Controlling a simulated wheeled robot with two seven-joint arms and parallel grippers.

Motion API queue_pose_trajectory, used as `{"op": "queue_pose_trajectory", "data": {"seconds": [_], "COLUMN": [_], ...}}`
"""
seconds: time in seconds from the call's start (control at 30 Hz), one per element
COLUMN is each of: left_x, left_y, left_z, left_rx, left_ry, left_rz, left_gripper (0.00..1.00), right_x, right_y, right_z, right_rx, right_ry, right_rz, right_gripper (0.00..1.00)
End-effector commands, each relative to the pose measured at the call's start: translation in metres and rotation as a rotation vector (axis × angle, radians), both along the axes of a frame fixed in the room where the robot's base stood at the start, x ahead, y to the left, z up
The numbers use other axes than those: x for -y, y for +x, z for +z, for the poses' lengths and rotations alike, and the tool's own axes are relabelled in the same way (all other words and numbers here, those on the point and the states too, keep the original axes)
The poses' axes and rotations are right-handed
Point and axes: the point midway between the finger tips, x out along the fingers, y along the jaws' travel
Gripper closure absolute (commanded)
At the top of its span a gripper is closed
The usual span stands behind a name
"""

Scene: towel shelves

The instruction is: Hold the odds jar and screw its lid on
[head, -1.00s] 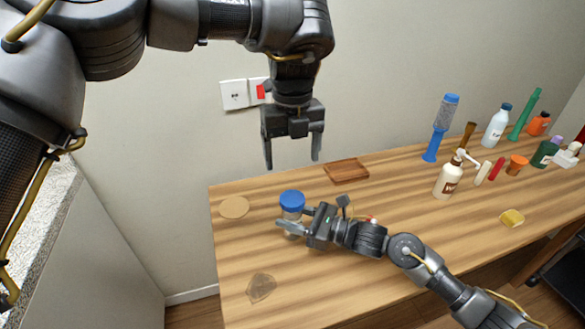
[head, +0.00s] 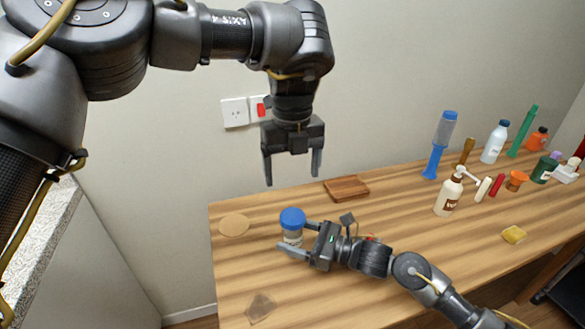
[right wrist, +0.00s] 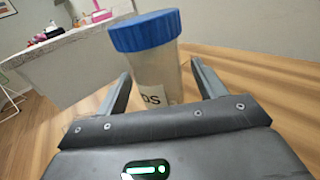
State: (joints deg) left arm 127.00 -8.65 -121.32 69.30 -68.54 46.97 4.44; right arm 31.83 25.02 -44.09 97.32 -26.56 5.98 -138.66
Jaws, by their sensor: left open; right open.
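The odds jar (head: 292,238) stands upright on the wooden table, a clear jar with a blue lid (head: 292,217) on top. In the right wrist view the jar (right wrist: 155,84) shows part of a label ending in "DS", and the blue lid (right wrist: 145,31) sits on it; I cannot tell how tightly. My right gripper (head: 294,237) is open, with its fingers on either side of the jar's body; the right wrist view shows a gap beside the right finger. My left gripper (head: 292,180) is open and empty, pointing down above the jar and lid.
A round tan disc (head: 234,226) lies left of the jar, and a brown wooden tray (head: 347,187) behind it. A flat translucent piece (head: 260,307) lies near the front. A pump bottle (head: 448,194), a yellow sponge (head: 514,235) and several bottles stand to the right.

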Motion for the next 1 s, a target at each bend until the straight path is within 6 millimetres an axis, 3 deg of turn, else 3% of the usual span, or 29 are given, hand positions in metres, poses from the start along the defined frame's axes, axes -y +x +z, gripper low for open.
{"op": "queue_pose_trajectory", "data": {"seconds": [0.3,0.5,0.7,1.0], "left_x": [0.000,0.000,0.000,0.000], "left_y": [0.000,0.000,0.000,0.000], "left_z": [-0.014,-0.019,-0.021,-0.020], "left_rx": [0.000,0.000,0.000,0.000], "left_ry": [0.000,0.000,0.000,0.000], "left_rz": [0.000,0.000,0.000,0.000], "left_gripper": [0.21,0.21,0.21,0.21], "right_x": [0.056,0.082,0.093,0.093], "right_y": [-0.022,-0.033,-0.037,-0.037], "right_z": [-0.003,-0.002,-0.001,0.000], "right_rx": [0.001,0.000,0.001,0.001], "right_ry": [-0.004,-0.002,-0.001,-0.001], "right_rz": [-0.002,-0.001,0.000,0.000], "right_gripper": [0.30,0.30,0.30,0.30]}}
